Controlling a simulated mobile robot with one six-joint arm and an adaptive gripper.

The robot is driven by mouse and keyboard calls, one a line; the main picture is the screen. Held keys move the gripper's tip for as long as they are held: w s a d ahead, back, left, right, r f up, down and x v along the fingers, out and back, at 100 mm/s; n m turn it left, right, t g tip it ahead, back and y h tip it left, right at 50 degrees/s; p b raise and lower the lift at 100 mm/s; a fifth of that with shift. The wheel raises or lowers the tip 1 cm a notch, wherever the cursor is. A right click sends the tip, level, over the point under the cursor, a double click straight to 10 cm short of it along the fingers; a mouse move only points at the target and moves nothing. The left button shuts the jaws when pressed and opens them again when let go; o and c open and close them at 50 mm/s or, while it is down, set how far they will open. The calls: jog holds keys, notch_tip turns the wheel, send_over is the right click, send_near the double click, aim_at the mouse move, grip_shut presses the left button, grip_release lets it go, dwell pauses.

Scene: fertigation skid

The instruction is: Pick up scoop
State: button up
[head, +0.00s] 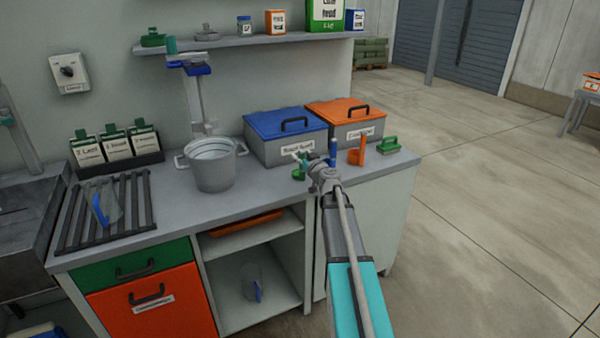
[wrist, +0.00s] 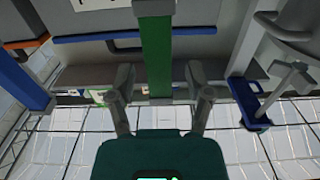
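A green scoop (head: 299,173) stands on the counter in front of the blue-lidded bin, partly hidden by my gripper in the head view. My gripper (head: 304,160) is at its upper part. In the wrist view, the scoop's green upright handle (wrist: 157,58) lies between the two fingers of my gripper (wrist: 160,82), with a visible gap on each side. The fingers are open and do not appear to touch it. A blue scoop (head: 332,153) and an orange scoop (head: 357,152) stand to the right along the counter.
The blue-lidded bin (head: 287,152) and orange-lidded bin (head: 362,132) stand behind the scoops. A metal bucket (head: 213,170) is to the left. A green-handled item (head: 389,146) sits near the counter's right end. The counter (head: 255,187) is bare in front of the blue-lidded bin.

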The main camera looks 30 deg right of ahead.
aim_at(302, 151)
grip_shut()
jog(key=shift+r, duration=0.1)
dwell(0.4)
notch_tip(302, 151, up, 3)
jog(key=p, duration=0.3)
jog(key=shift+r, duration=0.1)
jog(key=s+a+r+p, duration=0.2)
jog(key=s+r+p, duration=0.2)
jog(key=s+p, duration=0.1)
jog(key=s+a+r+p, duration=0.2)
jog(key=s+r+p, duration=0.3)
jog(key=s, duration=0.3)
jog(key=shift+a+r, duration=0.25)
jog(key=shift+r, duration=0.05)
jog(key=shift+s, duration=0.2)
dwell(0.5)
